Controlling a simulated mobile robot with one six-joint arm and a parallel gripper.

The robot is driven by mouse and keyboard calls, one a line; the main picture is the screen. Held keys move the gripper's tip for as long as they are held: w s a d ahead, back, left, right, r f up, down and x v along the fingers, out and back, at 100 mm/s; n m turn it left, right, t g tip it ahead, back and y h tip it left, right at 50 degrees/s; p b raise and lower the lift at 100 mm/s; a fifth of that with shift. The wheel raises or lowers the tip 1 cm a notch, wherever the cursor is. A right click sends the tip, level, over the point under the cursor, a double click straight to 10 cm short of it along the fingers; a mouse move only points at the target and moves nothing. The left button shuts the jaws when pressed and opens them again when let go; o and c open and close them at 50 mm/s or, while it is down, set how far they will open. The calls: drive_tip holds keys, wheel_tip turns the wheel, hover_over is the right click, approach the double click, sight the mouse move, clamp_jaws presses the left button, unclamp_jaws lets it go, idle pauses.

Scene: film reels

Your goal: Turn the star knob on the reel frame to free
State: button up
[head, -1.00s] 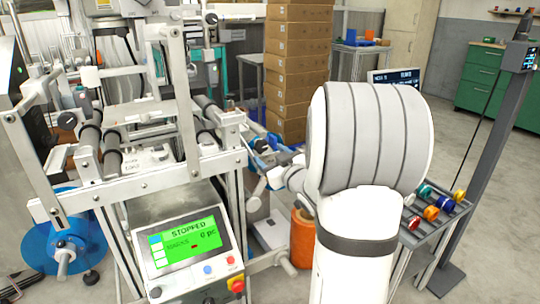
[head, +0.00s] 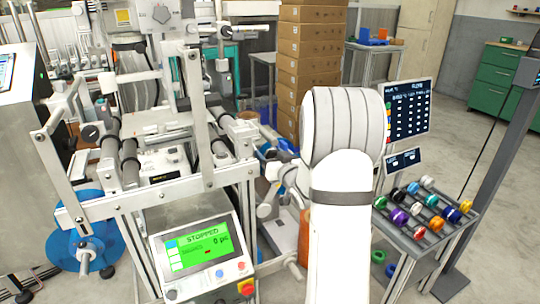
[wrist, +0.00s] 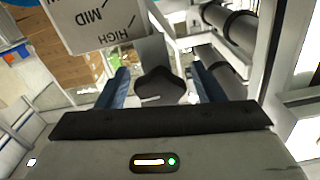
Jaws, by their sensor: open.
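A dark grey lobed knob (wrist: 160,86), which looks like the star knob, shows in the wrist view between the two blue fingers of my gripper (wrist: 160,72). The fingers are open, one on each side of it. I cannot tell whether they touch it or how far beyond them it lies. No free or lock mark is readable beside it. In the head view the reel frame (head: 165,198) stands at left centre. My gripper is mostly hidden there behind my own arm, beside the frame's right side.
A pale plate (wrist: 95,22) marked HIGH and MID hangs close to my gripper in the wrist view. Rollers (wrist: 230,22) lie at upper right. In the head view a control panel (head: 200,250) reads STOPPED, and a rack of coloured spools (head: 425,222) stands at right.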

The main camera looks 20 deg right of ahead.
drive_tip(key=shift+w, duration=0.65)
drive_tip(key=c, duration=1)
drive_tip(key=n+b, duration=0.1)
drive_tip(key=b, duration=0.1)
drive_tip(key=shift+f+n+b, duration=0.3)
drive_tip(key=shift+n+b, duration=1)
drive_tip(key=shift+b, duration=0.05)
drive_tip(key=shift+r+n+b, duration=0.25)
drive_tip(key=shift+n+b, duration=0.15)
drive_tip(key=shift+n, duration=0.2)
